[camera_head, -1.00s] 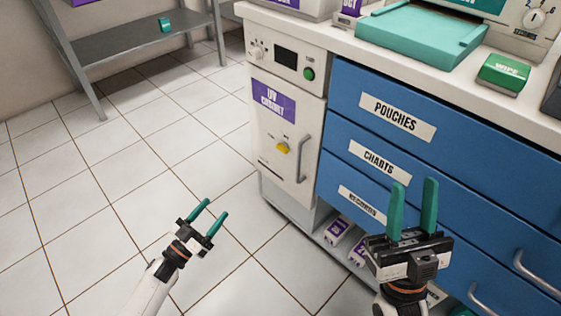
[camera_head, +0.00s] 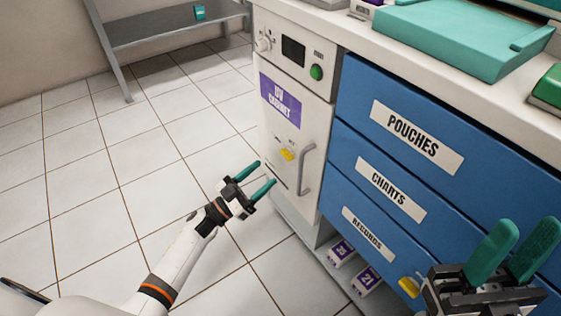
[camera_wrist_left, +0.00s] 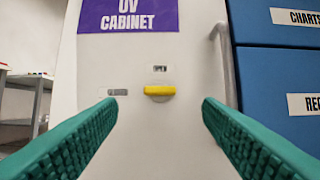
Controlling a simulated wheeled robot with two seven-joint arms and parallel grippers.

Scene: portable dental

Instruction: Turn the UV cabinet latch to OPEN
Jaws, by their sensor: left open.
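The UV cabinet (camera_head: 277,125) is a white door with a purple label, left of the blue drawers. Its yellow latch (camera_head: 287,154) sits on the door below the label, beside the vertical handle (camera_head: 306,170). In the left wrist view the latch (camera_wrist_left: 159,90) lies horizontal between my fingers' lines, under a small marking too small to read. My left gripper (camera_head: 257,178) is open and empty, in front of the door, below and left of the latch, apart from it. My right gripper (camera_head: 507,252) has its teal fingers apart and empty, in front of the drawers.
Blue drawers (camera_head: 384,205) stand right of the cabinet. The white counter (camera_head: 410,60) above holds a teal tray (camera_head: 465,40) and a green box (camera_head: 547,85). Small boxes (camera_head: 342,252) sit on a low shelf below. A grey rack (camera_head: 160,28) stands at the back left. The floor at left is clear.

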